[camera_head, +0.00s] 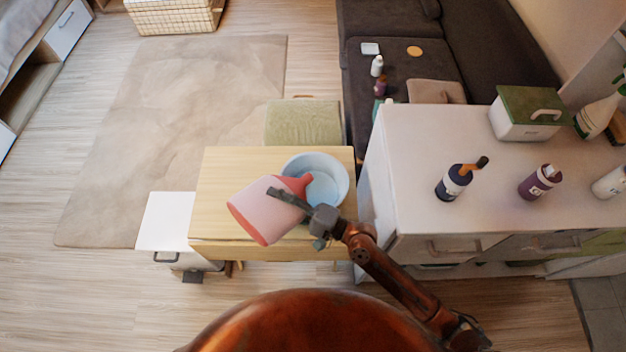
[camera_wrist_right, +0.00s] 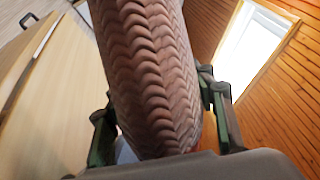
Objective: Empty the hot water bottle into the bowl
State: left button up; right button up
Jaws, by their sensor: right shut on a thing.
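The pink hot water bottle (camera_head: 262,208) is held tilted over the wooden table, its red neck pointing up and right at the light blue bowl (camera_head: 338,168). Its mouth end overlaps the bowl's left part in the head view; whether anything flows out is too small to tell. My right gripper (camera_head: 291,199) is shut on the bottle's body. In the right wrist view the ribbed bottle (camera_wrist_right: 150,75) fills the middle between the fingers (camera_wrist_right: 160,118). The bowl stands at the table's right rear. My left gripper is not in view.
The wooden table (camera_head: 222,176) is otherwise bare at left. A white cabinet (camera_head: 408,140) stands close on its right with bottles and a green-lidded box (camera_head: 526,116). A green stool (camera_head: 303,124) is behind; a white bin (camera_head: 165,222) is at left.

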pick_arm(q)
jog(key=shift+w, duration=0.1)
pick_arm(e)
jog(key=shift+r, duration=0.1)
dwell(0.9)
jog(key=shift+d+m, duration=0.1)
jog(key=shift+m, duration=0.2)
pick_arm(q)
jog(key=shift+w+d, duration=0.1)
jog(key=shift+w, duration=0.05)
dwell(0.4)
pick_arm(e)
jog(key=shift+w, duration=0.1)
pick_arm(q)
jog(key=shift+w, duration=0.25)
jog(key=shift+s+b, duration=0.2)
jog(key=shift+b, duration=0.1)
